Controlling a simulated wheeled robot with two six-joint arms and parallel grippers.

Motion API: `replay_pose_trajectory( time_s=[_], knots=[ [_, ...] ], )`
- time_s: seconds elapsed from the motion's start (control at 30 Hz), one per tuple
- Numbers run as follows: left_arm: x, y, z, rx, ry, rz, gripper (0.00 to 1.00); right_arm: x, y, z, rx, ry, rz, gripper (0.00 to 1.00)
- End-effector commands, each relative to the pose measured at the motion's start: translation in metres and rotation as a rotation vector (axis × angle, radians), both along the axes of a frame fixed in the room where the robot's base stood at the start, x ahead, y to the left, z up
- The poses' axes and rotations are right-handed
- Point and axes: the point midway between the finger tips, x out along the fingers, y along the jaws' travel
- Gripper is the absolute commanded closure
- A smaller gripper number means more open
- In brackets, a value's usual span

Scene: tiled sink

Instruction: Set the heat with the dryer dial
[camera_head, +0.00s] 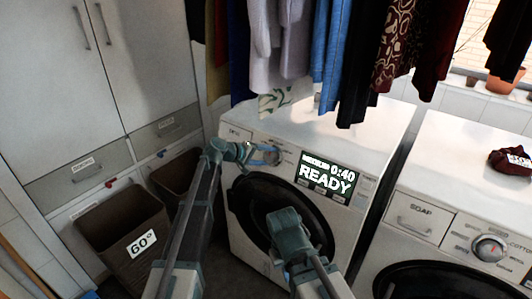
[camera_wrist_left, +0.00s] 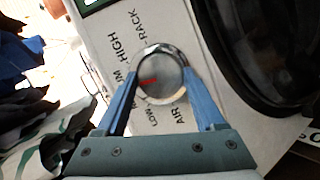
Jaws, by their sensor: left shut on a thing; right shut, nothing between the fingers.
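The dryer dial (camera_wrist_left: 166,72) is a round silver knob with a red pointer line in the left wrist view. Its line points left, toward the partly covered label ending in "UM", between HIGH and LOW. My left gripper (camera_wrist_left: 160,78) has its blue fingers on opposite sides of the dial, shut on it. In the head view my left gripper (camera_head: 262,155) is at the dryer's control panel and mostly covers the dial. The dryer display (camera_head: 327,178) reads MEDIUM 0:40 READY. My right gripper (camera_head: 287,228) is shut and empty, in front of the dryer's round door; its fingertips are hard to see.
Clothes (camera_head: 335,55) hang over the dryer top. A second machine (camera_head: 450,195) with a SOAP drawer and its own dial stands at right. Brown bins (camera_head: 118,232) and a tall cabinet (camera_head: 60,80) stand at left.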

Motion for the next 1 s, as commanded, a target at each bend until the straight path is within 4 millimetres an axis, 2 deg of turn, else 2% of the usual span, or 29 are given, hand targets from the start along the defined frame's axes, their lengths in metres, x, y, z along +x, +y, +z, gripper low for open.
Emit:
replay_pose_trajectory(
  time_s=[0.1,0.5,1.0],
  knots=[
    [-0.001,-0.002,0.003,0.086,-0.059,-0.038,0.85,0.000,0.000,0.010,0.000,0.000,0.000,1.00],
    [-0.003,-0.003,0.002,0.344,-0.246,-0.147,0.85,0.000,0.000,0.027,0.000,0.000,0.000,1.00],
    [-0.003,-0.004,0.002,0.498,-0.355,-0.214,0.85,0.000,0.000,0.034,0.000,0.000,0.000,1.00]
  ],
)
